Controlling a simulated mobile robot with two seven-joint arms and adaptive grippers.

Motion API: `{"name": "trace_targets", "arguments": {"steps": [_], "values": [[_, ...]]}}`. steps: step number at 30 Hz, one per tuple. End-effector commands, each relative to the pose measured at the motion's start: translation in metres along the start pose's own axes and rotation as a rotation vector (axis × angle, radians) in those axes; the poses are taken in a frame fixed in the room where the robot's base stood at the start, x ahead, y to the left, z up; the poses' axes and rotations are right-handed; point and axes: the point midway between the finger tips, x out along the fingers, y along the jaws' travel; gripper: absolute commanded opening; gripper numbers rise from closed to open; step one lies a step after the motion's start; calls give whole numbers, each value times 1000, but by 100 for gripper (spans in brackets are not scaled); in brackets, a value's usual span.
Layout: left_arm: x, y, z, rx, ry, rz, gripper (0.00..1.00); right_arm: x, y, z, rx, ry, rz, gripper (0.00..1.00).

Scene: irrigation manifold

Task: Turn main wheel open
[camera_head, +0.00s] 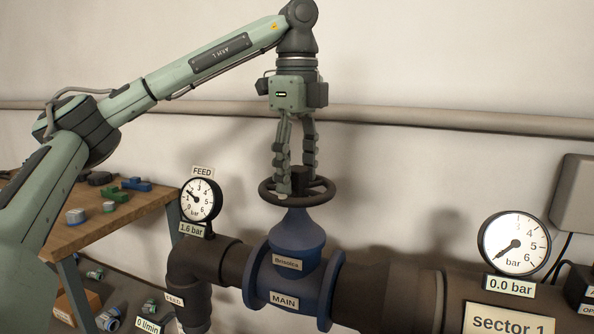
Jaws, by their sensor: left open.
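The main wheel (330,197) is a dark round handwheel on top of a blue valve body (298,252). The valve carries a label reading MAIN (285,300) and sits in the dark pipe. My left gripper (297,190) points straight down over the wheel from above. Its fingers are apart, with the tips at the height of the wheel, near its hub. I cannot tell whether the fingers touch the wheel. My right gripper is not in view.
A FEED gauge (198,199) marked 1.6 bar stands left of the valve. A second gauge (515,243) marked 0.0 bar stands at the right. A wooden bench (100,226) with small parts is at the left. A pale pipe (420,118) runs along the wall behind.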

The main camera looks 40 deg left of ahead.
Motion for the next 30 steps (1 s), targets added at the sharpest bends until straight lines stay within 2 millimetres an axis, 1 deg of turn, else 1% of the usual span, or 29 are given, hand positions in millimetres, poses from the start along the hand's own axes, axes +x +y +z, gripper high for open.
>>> {"name": "trace_targets", "arguments": {"steps": [4,8,11,21,25,30], "values": [[-2,0,0,0,0,0,56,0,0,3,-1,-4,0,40],[-14,0,0,0,-1,-3,56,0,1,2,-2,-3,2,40],[-30,0,0,-2,-1,-6,56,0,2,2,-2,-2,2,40],[-92,0,0,-2,-2,-4,56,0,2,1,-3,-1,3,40],[-109,0,0,-1,-2,-3,56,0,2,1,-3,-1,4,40],[-119,0,0,-1,-1,-1,56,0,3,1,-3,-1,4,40]]}}
